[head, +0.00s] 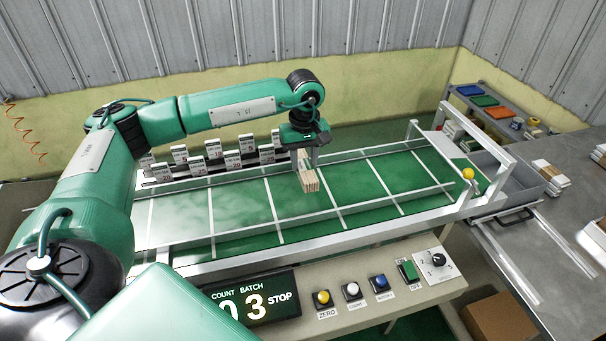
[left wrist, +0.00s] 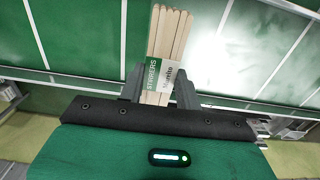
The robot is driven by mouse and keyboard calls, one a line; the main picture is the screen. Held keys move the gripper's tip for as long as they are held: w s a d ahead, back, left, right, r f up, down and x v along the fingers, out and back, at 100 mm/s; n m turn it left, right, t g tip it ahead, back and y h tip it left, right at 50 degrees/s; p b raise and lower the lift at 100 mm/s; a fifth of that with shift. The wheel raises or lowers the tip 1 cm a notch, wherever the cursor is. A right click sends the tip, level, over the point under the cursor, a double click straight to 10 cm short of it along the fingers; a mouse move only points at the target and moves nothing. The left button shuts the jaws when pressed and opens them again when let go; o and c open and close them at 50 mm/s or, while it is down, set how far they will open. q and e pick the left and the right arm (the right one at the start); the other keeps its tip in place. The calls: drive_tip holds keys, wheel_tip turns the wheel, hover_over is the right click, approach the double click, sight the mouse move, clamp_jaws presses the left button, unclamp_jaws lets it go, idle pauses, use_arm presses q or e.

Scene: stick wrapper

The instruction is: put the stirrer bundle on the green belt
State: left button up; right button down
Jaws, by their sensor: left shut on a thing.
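The stirrer bundle (head: 309,181) is a set of pale wooden sticks with a printed paper band reading STIRRERS. My left gripper (head: 309,160) is shut on it over the green belt (head: 250,205), around the middle of its length. In the left wrist view, the bundle (left wrist: 165,60) stands between the two grey fingers (left wrist: 160,88), with its sticks pointing away from the gripper. I cannot tell whether its lower end touches the belt. White lines cross the belt. My right gripper is not in view.
A row of small labelled cards (head: 210,158) stands along the belt's far side. Metal rails edge the belt. A frame with a yellow knob (head: 468,173) and a grey tray (head: 510,172) are at the right end. The control panel (head: 360,292) is in front; its display reads 03 STOP.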

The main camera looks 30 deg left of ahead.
use_arm(q)
wheel_tip(320, 180, down, 3)
drive_tip(key=shift+d+r, duration=0.1)
wheel_tip(320, 180, down, 4)
drive_tip(key=shift+r+p, duration=0.25)
drive_tip(key=shift+p, duration=0.5)
drive_tip(key=shift+f, duration=0.25)
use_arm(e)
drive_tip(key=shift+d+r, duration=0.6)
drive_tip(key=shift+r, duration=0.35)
use_arm(q)
drive_tip(key=shift+f, duration=0.2)
drive_tip(key=o, duration=1)
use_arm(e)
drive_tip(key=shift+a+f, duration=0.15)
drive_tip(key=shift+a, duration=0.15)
